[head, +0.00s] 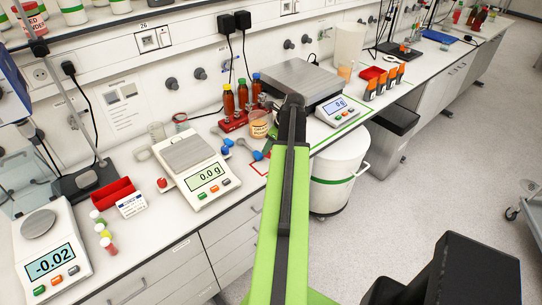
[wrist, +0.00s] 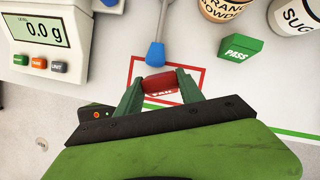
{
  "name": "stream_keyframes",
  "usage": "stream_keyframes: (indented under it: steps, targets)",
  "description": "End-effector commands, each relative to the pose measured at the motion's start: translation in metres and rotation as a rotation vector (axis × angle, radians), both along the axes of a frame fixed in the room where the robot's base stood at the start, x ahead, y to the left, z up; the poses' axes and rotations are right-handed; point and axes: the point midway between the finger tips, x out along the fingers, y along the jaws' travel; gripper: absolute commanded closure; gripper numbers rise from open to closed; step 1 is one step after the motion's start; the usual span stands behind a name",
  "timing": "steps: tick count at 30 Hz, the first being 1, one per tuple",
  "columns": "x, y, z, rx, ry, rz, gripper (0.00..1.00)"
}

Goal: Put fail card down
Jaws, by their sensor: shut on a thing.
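The red fail card (wrist: 163,86), a small block with partly hidden white lettering, is between the two green fingers of my gripper (wrist: 160,92) in the wrist view. The gripper is shut on it. The card shows inside a red outlined square (wrist: 203,74) on the white bench; I cannot tell whether it touches the surface. In the head view part of the red outline (head: 258,172) shows left of my arm, which hides the gripper and the card.
A green pass card (wrist: 240,48) stands right of the square, near an orange powder jar (wrist: 226,8). A blue-ended tool (wrist: 155,54) lies just beyond the square. A scale (wrist: 42,40) reading 0.0 g stands to the left. The bench's front edge is close.

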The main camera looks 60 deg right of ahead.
Motion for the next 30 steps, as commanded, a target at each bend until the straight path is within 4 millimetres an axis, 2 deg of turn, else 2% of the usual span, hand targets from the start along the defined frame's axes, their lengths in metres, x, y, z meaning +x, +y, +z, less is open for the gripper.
stream_keyframes:
  steps: [2,9,17,21,22,26,30]
  targets:
    - [0.0,0.0,-0.003,0.0,0.0,0.0,0.94]
    - [-0.001,0.0,-0.043,0.0,0.0,-0.001,0.94]
    - [-0.001,-0.001,-0.039,0.0,0.0,-0.001,0.94]
    - [-0.002,-0.001,-0.044,-0.001,0.0,-0.001,0.94]
    - [-0.002,-0.001,-0.042,-0.001,0.0,-0.001,0.52]
    - [-0.002,-0.001,-0.042,-0.001,0.0,-0.001,0.35]
    - [-0.002,-0.001,-0.042,-0.001,0.0,-0.001,0.34]
